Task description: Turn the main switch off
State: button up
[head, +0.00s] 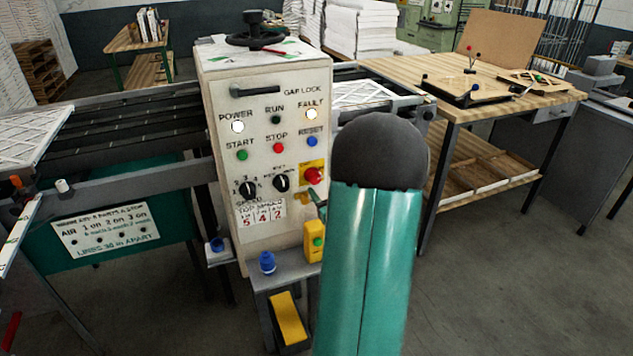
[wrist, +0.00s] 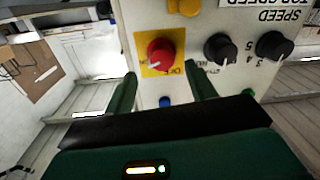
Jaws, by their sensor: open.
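The main switch is a red rotary knob (head: 313,174) on a yellow plate at the right side of the cream control panel (head: 263,135). In the wrist view, which shows the panel upside down, the red knob (wrist: 161,54) has a pale mark near its lower left edge. The plate lettering is too small to read surely. My gripper (wrist: 163,78) is open and empty, its two green fingers on either side of the knob's line; I cannot tell whether they touch it. In the head view my green arm hides most of the gripper; one green tip shows just below the knob.
Two black selector knobs (wrist: 221,48) sit beside the switch. A yellow part (wrist: 185,7) is mounted close to it. POWER (head: 238,127) and FAULT (head: 312,114) lamps glow white. A yellow button box (head: 314,241) is below. A wooden bench (head: 400,70) stands to the right.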

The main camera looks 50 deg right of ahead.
aim_at(316, 180)
jog(key=x, duration=0.4)
jog(key=shift+w+d, duration=0.1)
jog(key=shift+w, duration=0.3)
jog(key=c, duration=1)
